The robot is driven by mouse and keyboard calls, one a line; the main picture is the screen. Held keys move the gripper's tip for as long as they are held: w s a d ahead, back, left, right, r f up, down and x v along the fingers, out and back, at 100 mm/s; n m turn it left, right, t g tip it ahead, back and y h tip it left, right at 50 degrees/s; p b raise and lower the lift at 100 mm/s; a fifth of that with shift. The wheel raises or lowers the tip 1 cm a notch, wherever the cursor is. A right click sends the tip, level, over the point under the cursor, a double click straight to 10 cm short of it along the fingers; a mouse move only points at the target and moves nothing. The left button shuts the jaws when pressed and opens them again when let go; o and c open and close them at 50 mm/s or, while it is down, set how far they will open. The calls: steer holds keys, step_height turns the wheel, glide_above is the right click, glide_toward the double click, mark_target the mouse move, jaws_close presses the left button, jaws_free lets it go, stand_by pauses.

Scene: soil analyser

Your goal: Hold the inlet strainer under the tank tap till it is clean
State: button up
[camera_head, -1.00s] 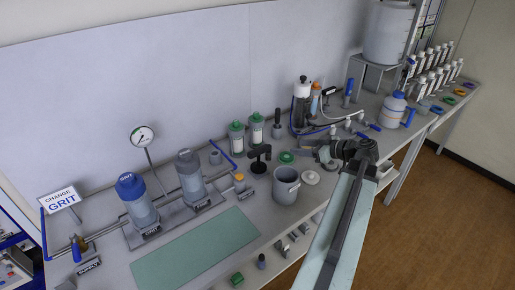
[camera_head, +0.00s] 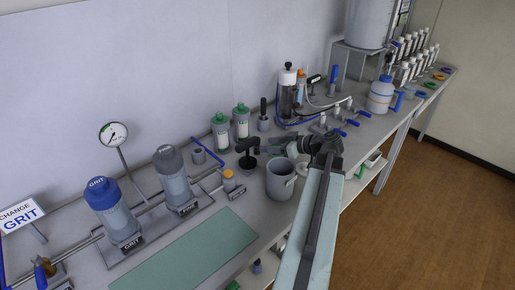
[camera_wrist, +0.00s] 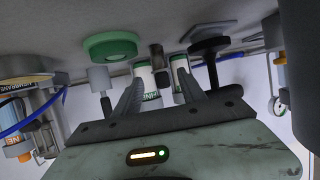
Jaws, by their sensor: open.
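The white tank (camera_head: 370,22) stands on a raised frame at the back right of the bench. A tap under it is not clear to me. I cannot pick out the inlet strainer with certainty in either view. My gripper (camera_head: 262,146) is over the bench, pointing left, close to a black stand (camera_head: 247,160) and behind a grey bucket (camera_head: 281,182). In the wrist view my gripper (camera_wrist: 158,92) has its two fingers apart with nothing between them. Green-capped cartridges (camera_wrist: 151,82) show beyond the fingers. A green ring (camera_wrist: 110,46) and a black knobbed piece (camera_wrist: 209,48) are nearby.
Two filter housings (camera_head: 172,180) and a gauge (camera_head: 113,133) stand at the left. A green mat (camera_head: 190,255) lies in front. Blue-handled valves (camera_head: 352,122) and a white jug (camera_head: 381,95) are at the right.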

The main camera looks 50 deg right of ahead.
steer(key=b+x, duration=0.2)
steer(key=x, duration=0.3)
steer(key=shift+f, duration=0.1)
steer(key=shift+s, duration=0.1)
jaws_close()
step_height(320, 180, up, 18)
steer(key=p, duration=1.8)
